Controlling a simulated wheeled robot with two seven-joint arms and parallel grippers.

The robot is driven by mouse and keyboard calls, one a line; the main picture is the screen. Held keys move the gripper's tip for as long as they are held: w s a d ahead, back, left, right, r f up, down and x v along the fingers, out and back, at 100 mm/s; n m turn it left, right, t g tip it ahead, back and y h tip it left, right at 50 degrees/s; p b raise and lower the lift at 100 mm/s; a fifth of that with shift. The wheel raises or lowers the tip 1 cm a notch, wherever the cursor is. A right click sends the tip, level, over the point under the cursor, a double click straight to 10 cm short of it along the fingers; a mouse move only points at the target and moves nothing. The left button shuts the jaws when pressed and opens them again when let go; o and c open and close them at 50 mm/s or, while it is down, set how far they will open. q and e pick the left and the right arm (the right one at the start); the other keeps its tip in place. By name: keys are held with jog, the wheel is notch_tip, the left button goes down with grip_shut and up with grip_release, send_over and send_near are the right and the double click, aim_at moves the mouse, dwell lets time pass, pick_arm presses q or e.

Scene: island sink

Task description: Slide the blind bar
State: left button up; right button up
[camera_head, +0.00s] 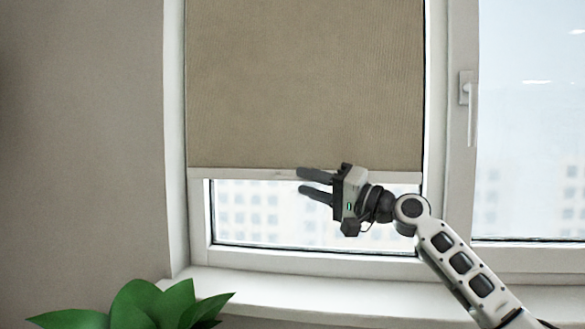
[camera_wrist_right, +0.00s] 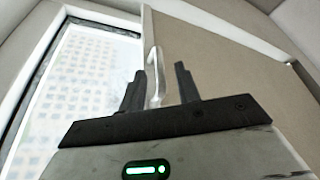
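A brown blind (camera_head: 305,85) hangs over the upper part of the left window. Its white blind bar (camera_head: 235,174) runs level along the lower edge. My right gripper (camera_head: 316,184) is at the bar, right of its middle, with fingers pointing left; one finger is at bar height and one lower. In the right wrist view the gripper (camera_wrist_right: 161,86) is open, with a gap between its dark fingers. A thin pale hooked piece (camera_wrist_right: 154,78) shows in that gap; I cannot tell whether it touches either finger. My left gripper is not in view.
Bare window glass (camera_head: 270,215) shows below the bar. A white sill (camera_head: 270,285) runs underneath. A green plant (camera_head: 150,308) stands at the lower left. A second window with a handle (camera_head: 468,100) is at the right.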

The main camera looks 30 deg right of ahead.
aim_at(293, 178)
jog(key=shift+p+x, duration=0.4)
jog(key=shift+x, duration=1.75)
grip_shut()
